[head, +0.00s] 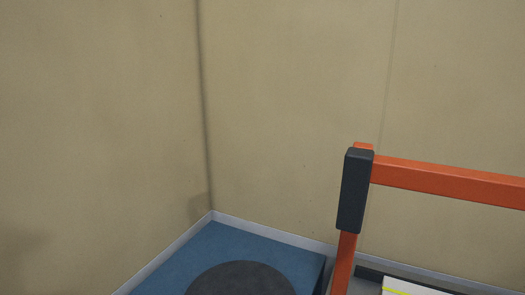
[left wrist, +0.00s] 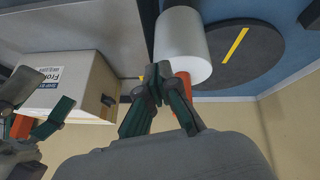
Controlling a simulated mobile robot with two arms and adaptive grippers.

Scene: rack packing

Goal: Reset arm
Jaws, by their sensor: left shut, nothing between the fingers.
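My left gripper (left wrist: 158,82) is in the middle of the left wrist view. Its green-and-dark fingers meet at the tips, with nothing held between them. A second gripper, my right one (left wrist: 42,102), shows at the left edge of that view, partly cut off. Its fingers stand apart, with nothing visible between them. Neither gripper is in the head view. A white cylinder (left wrist: 181,42) shows just beyond my left fingertips; I cannot tell whether they touch it.
An orange frame with a dark corner sleeve (head: 354,190) stands at right, beside a blue surface (head: 210,255) with a dark disc (head: 240,281). Beige walls (head: 285,100) meet behind. The left wrist view shows a labelled box (left wrist: 100,85) between the grippers.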

